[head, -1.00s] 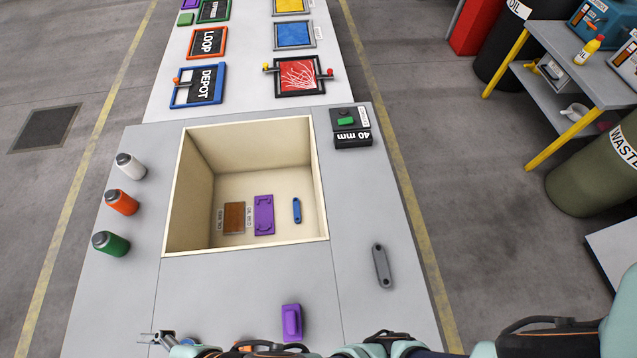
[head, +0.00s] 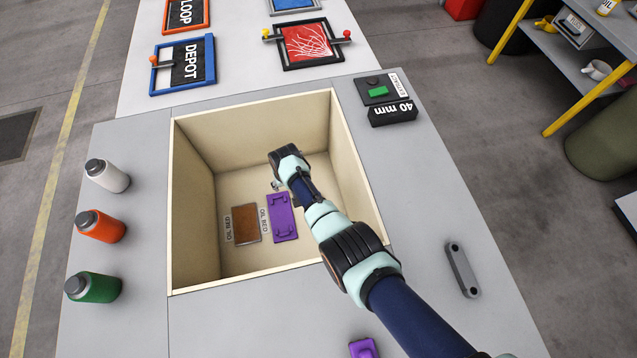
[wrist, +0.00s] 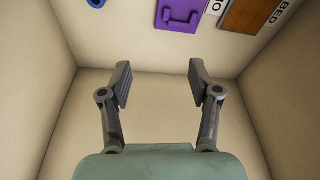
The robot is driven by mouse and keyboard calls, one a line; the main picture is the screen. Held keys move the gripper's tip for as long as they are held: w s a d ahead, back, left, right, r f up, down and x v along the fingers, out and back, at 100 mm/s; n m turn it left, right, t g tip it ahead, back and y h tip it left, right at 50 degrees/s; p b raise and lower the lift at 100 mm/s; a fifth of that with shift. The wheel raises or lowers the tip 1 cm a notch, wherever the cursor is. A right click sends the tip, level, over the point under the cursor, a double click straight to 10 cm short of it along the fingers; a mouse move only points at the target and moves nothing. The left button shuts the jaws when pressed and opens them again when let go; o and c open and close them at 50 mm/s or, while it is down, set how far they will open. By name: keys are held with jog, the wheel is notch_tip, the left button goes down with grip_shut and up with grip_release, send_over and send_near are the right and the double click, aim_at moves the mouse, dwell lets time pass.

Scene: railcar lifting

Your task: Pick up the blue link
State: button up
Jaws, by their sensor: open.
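The blue link (wrist: 96,3) shows only as a small end at the top left edge of the wrist view. In the head view my arm hides it. It lies on the floor of the beige open box (head: 195,240). My gripper (wrist: 160,75) is open with nothing between its fingers. It also shows in the head view (head: 277,185), small and partly hidden by my wrist, over the box floor. In the wrist view the link lies beyond and left of the fingertips, not touching them.
A purple handled plate (head: 283,220) and a brown plate (head: 246,225) lie on the box floor left of my arm. The box walls stand around my gripper. A grey link (head: 462,270) lies on the table right of the box.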

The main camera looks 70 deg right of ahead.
jog(key=s+d+f+b, duration=0.1)
jog(key=s+f, duration=0.2)
jog(key=s+d+f+m+g+y, duration=0.1)
jog(key=s+f, duration=0.2)
jog(key=s+d+f+m+b, duration=0.1)
jog(key=s+f, duration=0.2)
jog(key=s, duration=0.1)
jog(key=shift+s+g+b, duration=0.1)
jog(key=shift+g+b, duration=0.2)
jog(key=shift+g, duration=0.1)
jog(key=shift+s+a+f+y, duration=0.1)
jog(key=shift+s+a+y, duration=0.05)
jog(key=shift+s+y, duration=0.2)
notch_tip(320, 180, down, 8)
jog(key=b, duration=0.8)
jog(key=shift+r, duration=0.2)
grip_shut()
